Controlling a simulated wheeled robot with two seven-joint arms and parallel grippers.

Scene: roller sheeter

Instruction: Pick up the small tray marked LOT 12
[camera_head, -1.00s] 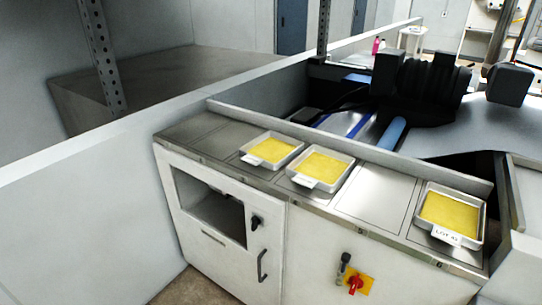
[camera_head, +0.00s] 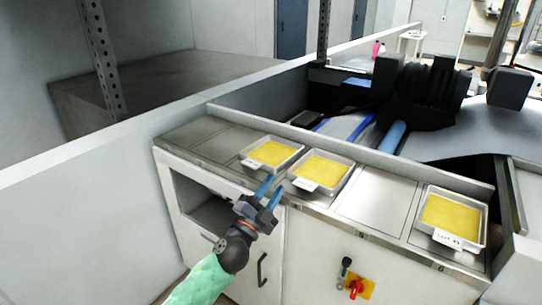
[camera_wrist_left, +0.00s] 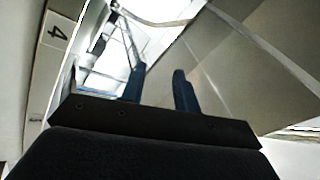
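Three small metal trays with yellow contents sit on the steel counter. The left tray (camera_head: 292,161) and the middle tray (camera_head: 341,178) have white tags too small to read. The right tray (camera_head: 483,232) has a front tag that seems to read LOT 4-something; I cannot read LOT 12 on any tag. My left gripper (camera_head: 271,190) is in front of the counter edge, just below the gap between the left and middle trays. Its blue fingers are apart and empty, also in the left wrist view (camera_wrist_left: 159,90). My right gripper is out of view.
The steel counter has bare slots at its far left (camera_head: 195,132) and between the middle and right trays (camera_head: 375,205). A low wall (camera_head: 390,160) runs behind the trays. A red knob (camera_head: 356,287) and door handle (camera_head: 262,268) project from the cabinet front.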

